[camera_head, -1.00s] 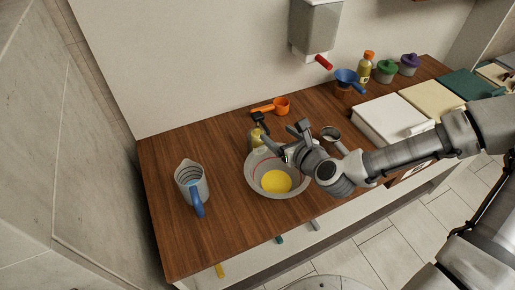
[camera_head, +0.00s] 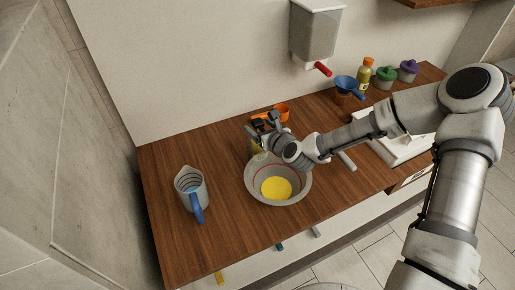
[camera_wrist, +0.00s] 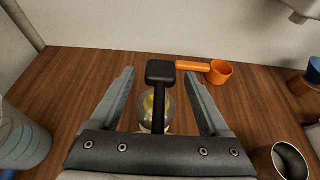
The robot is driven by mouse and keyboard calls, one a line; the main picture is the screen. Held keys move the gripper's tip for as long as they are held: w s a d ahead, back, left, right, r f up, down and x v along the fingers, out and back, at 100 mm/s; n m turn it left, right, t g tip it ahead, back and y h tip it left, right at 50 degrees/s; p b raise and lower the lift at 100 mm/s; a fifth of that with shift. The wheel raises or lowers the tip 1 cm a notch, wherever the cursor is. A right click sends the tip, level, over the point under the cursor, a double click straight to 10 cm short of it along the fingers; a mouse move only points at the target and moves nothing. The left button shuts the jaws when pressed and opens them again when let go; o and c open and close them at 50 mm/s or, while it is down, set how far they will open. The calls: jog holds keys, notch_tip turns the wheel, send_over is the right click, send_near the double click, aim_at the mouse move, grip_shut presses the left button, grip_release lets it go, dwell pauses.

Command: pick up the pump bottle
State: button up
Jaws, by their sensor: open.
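The pump bottle (camera_wrist: 147,108) stands on the wooden counter in the wrist view, a clear body with yellow contents under a black pump head (camera_wrist: 160,72). My gripper (camera_wrist: 160,78) is open, with one finger on each side of the bottle. I cannot tell whether either finger touches it. My gripper's palm hides the lower part of the bottle. In the head view my gripper (camera_head: 263,125) is at the bottle, behind the bowl, and only a sliver of the bottle (camera_head: 254,147) shows.
A grey bowl with yellow contents (camera_head: 302,190) stands just in front. A measuring jug (camera_head: 188,180) with a blue handle is at left. An orange scoop (camera_wrist: 220,73) lies behind the bottle. A metal cup (camera_wrist: 267,158) is at right. The dispenser (camera_head: 315,32) hangs on the wall.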

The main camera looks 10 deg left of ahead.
jog(key=shift+x, duration=0.9)
grip_shut()
